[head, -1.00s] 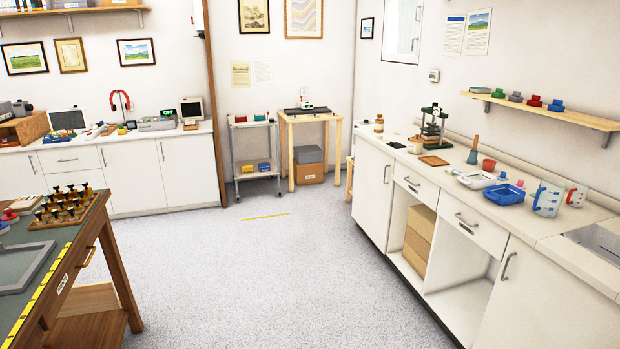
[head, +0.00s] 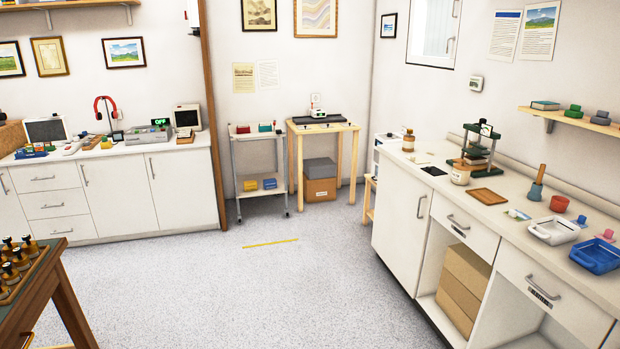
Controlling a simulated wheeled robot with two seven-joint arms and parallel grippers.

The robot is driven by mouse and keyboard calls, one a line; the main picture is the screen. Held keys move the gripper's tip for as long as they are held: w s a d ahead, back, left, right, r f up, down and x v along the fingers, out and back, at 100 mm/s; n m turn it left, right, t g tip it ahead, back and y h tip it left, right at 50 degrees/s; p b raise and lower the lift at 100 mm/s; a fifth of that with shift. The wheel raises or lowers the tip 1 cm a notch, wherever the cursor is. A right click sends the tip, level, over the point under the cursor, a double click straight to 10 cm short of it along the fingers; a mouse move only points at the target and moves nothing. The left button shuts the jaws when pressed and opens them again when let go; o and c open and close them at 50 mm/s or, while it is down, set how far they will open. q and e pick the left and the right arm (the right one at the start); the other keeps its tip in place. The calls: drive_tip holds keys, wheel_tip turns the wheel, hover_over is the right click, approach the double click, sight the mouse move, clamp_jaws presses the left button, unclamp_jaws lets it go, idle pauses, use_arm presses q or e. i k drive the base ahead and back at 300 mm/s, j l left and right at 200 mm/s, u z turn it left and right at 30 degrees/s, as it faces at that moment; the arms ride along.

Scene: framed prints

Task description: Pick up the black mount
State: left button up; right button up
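A small flat black piece (head: 434,171) lies on the right-hand counter (head: 408,163), near its front edge and left of a cream jar (head: 460,175). It looks like the black mount, but it is too small to be sure. Nothing lies on top of it. Neither of my grippers is in view.
A brown bottle (head: 408,141), a dark press (head: 480,148), a brown tile (head: 488,196) and white and blue trays (head: 596,256) share the counter. A wooden table (head: 45,290) stands at lower left.

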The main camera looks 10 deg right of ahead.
sight(434, 172)
drive_tip(key=i+z, duration=0.15)
drive_tip(key=i, duration=0.55)
drive_tip(key=i+j+z, duration=0.1)
drive_tip(key=i, duration=0.6)
drive_tip(key=i+z, duration=0.4)
drive_tip(key=i, duration=0.15)
drive_tip(key=i+z, duration=0.35)
drive_tip(key=i, duration=0.2)
drive_tip(key=i+j+z, duration=0.7)
drive_tip(key=i, duration=0.2)
drive_tip(key=i+j+z, duration=0.15)
drive_tip(key=i+z, duration=0.2)
drive_tip(key=i, duration=0.15)
